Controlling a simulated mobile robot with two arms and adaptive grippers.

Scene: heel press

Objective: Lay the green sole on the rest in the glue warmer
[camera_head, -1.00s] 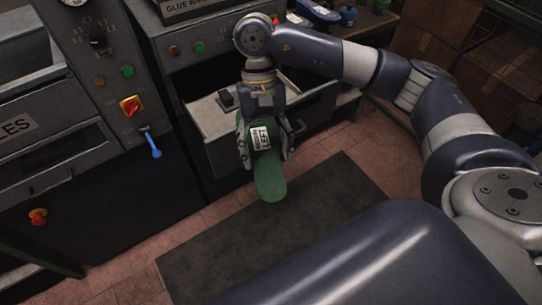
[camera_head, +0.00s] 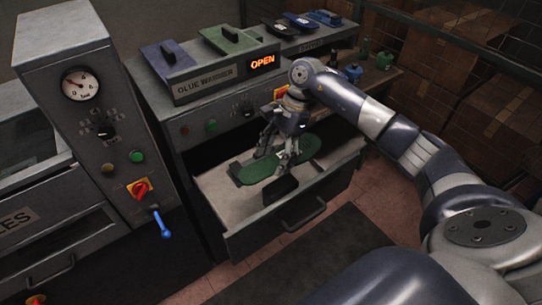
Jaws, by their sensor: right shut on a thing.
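The green sole (camera_head: 258,171) lies roughly level over the open drawer (camera_head: 228,211) of the glue warmer (camera_head: 207,82). My right gripper (camera_head: 277,157) is above the sole and shut on it near its middle. A dark block-like rest (camera_head: 281,190) stands in the drawer, at the near side of the sole. I cannot tell whether the sole touches the rest. The warmer's display reads OPEN. My left gripper is not in view.
A press cabinet with a gauge (camera_head: 80,85) and a blue lever (camera_head: 161,222) stands at the left. Blue and green lidded pieces (camera_head: 233,39) sit on top of the warmer. Bottles (camera_head: 383,60) stand on a bench behind my arm. Cardboard boxes are at the right.

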